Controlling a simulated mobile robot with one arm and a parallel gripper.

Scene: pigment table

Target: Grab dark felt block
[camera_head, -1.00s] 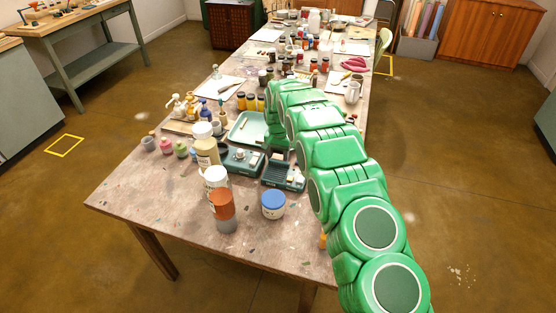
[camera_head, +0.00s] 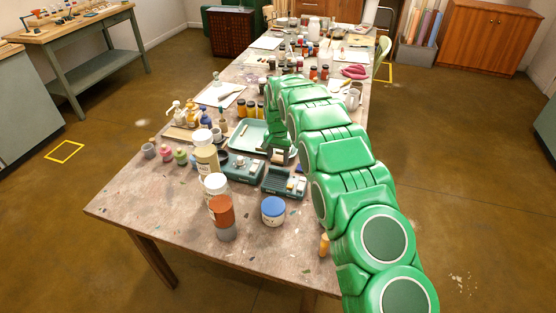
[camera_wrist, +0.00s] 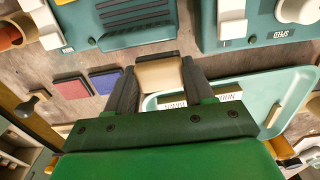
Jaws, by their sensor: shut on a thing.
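The dark felt block (camera_wrist: 158,73) shows in the wrist view between my two fingers, a beige body with a dark strip along its far edge. My gripper (camera_wrist: 158,82) is shut on it, one finger against each side. In the head view the block (camera_head: 278,156) shows small and partly hidden under my green wrist, by the right end of the mint tray. My gripper's fingers are too small to make out clearly there. I cannot tell whether the block touches the table.
The mint tray (camera_head: 247,138) lies beside the block. Two teal devices (camera_head: 242,168) (camera_head: 284,182) stand just in front. A red pad (camera_wrist: 72,88) and a blue pad (camera_wrist: 105,82) lie left of my gripper in the wrist view. Jars and bottles crowd the left.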

